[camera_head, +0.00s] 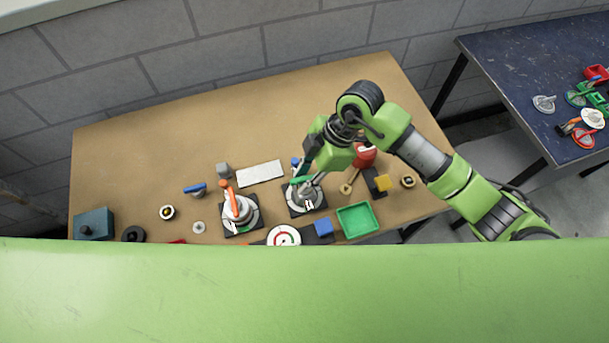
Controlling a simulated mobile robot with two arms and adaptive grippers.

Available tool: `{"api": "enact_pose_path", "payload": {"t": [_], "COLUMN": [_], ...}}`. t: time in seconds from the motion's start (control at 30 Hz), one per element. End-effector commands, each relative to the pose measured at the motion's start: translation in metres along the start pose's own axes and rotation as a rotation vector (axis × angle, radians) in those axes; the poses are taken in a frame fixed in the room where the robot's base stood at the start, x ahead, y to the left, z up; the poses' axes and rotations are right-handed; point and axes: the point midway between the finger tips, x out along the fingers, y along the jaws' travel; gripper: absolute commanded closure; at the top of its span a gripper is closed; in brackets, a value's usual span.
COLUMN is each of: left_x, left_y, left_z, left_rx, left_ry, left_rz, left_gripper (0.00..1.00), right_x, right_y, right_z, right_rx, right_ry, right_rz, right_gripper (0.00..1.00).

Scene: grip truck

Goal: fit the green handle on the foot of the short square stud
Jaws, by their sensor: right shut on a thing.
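My right gripper (305,170) reaches in from the right and is shut on the green handle (299,181). The handle is over a grey fitting (308,196) on a dark square base with a white dial. At this size I cannot tell whether the handle touches the fitting or is seated on its stud. The stud's square foot cannot be made out, and the gripper covers part of this spot. A similar fitting to the left carries an orange handle (229,196). My left gripper is not in view.
A green tray (357,220) and a blue block (324,227) stand in front. A red-headed mallet (363,158) and a yellow block (382,184) are to the right. A white plate (260,174) lies behind. The table's back left is clear.

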Motion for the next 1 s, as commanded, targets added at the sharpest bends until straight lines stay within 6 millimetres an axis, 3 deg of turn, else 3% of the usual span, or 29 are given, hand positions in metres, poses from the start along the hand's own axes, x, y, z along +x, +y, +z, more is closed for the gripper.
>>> {"api": "enact_pose_path", "payload": {"t": [0.5, 0.53, 0.6, 0.83, 0.9, 1.0], "left_x": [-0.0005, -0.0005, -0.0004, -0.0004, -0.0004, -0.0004], "left_y": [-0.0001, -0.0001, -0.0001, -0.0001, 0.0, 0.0], "left_z": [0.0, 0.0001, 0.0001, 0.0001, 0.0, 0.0], "left_rx": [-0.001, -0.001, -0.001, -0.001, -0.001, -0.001], "left_ry": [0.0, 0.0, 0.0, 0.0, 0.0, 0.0], "left_rz": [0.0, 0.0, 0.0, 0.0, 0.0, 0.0], "left_gripper": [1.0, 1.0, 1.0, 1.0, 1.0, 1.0], "right_x": [0.0048, 0.0046, 0.0046, 0.0045, 0.0047, 0.0047], "right_y": [-0.0001, 0.0, -0.0001, 0.0, -0.0001, -0.0001], "right_z": [0.0021, 0.002, 0.002, 0.0019, 0.0021, 0.0021], "right_rx": [0.001, 0.0, 0.0, 0.0, 0.0, 0.0], "right_ry": [0.0, 0.0, 0.0, 0.0, 0.0, 0.0], "right_rz": [-0.001, 0.0, 0.0, 0.0, -0.001, 0.0], "right_gripper": [1.0, 0.71, 0.59, 0.59, 0.48, 0.48]}}
